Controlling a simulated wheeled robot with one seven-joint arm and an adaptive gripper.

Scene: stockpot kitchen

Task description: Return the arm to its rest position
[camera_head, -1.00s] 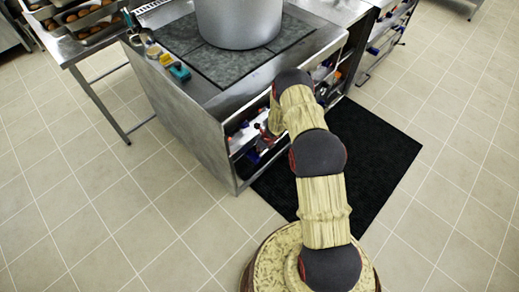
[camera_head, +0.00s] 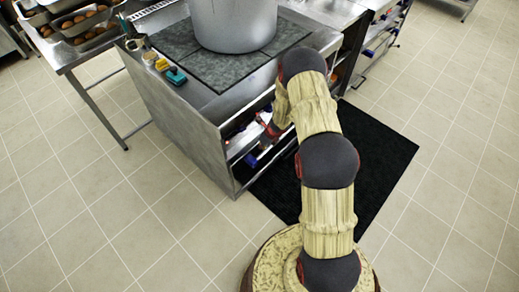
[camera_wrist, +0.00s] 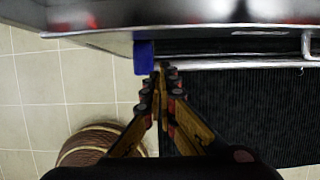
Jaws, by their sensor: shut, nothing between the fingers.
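My gripper (camera_wrist: 161,75) shows in the wrist view with its fingertips together and nothing between them. It points down past the front edge of the metal stove unit (camera_wrist: 200,14), above the black floor mat (camera_wrist: 245,105). A blue item (camera_wrist: 143,57) shows just beside the fingertips; I cannot tell whether they touch. In the head view my arm (camera_head: 328,160) rises from my base and bends toward the stove front.
A large pot (camera_head: 233,25) stands on the stove top (camera_head: 185,45). Small yellow and teal items (camera_head: 176,76) lie at its left corner. A side table with trays of round brown food (camera_head: 80,22) is at upper left. Tiled floor (camera_head: 110,220) is clear left and right.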

